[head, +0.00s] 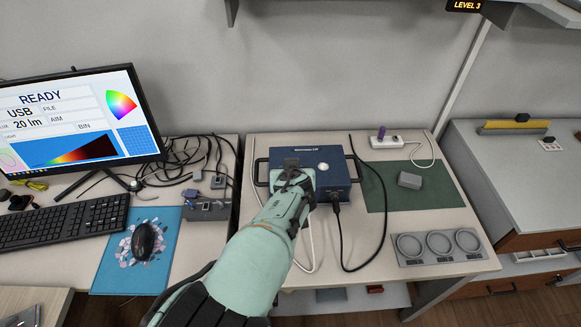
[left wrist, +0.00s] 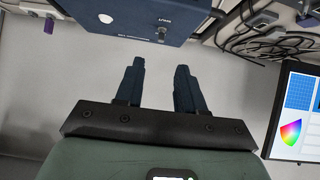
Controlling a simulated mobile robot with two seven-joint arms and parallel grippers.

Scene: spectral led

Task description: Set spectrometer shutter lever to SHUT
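The spectrometer is a dark blue box (head: 342,182) with side handles, standing on the bench in the middle of the head view. Its top has a white round port (head: 323,167). In the left wrist view the box (left wrist: 125,22) is at the top, upside down, with a small lever or knob (left wrist: 162,32) beside a tiny label; its setting is too small to tell. My left gripper (left wrist: 157,72) is open, with nothing between its dark fingers. In the head view my left gripper (head: 291,164) is over the left part of the box and hides the lever there. My right gripper is not in view.
A black cable and a white cable run from the box front. A green mat (head: 430,190) with a grey block (head: 410,180) lies right of it, before a power strip (head: 386,141). A ring tray (head: 439,246) is at front right. A monitor (head: 75,118) and keyboard (head: 65,220) stand left.

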